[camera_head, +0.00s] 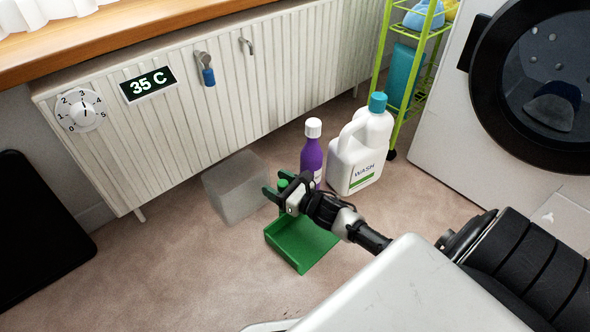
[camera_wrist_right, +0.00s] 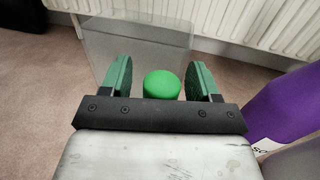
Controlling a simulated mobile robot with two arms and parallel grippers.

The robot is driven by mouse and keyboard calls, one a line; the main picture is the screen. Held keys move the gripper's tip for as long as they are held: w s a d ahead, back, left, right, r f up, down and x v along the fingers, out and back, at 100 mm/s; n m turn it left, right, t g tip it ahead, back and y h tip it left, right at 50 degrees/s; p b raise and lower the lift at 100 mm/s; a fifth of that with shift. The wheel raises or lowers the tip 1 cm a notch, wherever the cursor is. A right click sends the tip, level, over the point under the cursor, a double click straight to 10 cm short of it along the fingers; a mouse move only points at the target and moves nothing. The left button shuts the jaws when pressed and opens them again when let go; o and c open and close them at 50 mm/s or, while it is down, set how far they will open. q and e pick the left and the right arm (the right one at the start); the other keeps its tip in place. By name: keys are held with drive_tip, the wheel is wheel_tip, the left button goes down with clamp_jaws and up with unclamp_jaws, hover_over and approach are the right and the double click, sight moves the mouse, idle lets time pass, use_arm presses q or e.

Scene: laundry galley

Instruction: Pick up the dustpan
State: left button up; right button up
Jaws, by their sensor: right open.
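The green dustpan (camera_head: 300,247) lies on the carpet in the head view, its pan toward me. My right gripper (camera_head: 276,187) is over the far end of it, and my arm hides part of it. In the right wrist view the rounded green end of the handle (camera_wrist_right: 162,85) is between the two open fingers of my right gripper (camera_wrist_right: 162,80), with gaps on both sides. The fingers do not close on it. My left gripper is not in view.
A clear grey bin (camera_head: 232,190) stands just beyond the gripper. A purple bottle (camera_head: 311,155) and a white wash jug (camera_head: 352,163) stand close on the right. The radiator (camera_head: 190,120) runs behind.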

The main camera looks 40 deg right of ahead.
drive_tip(key=shift+c, duration=0.2)
clamp_jaws()
drive_tip(key=shift+r, duration=0.1)
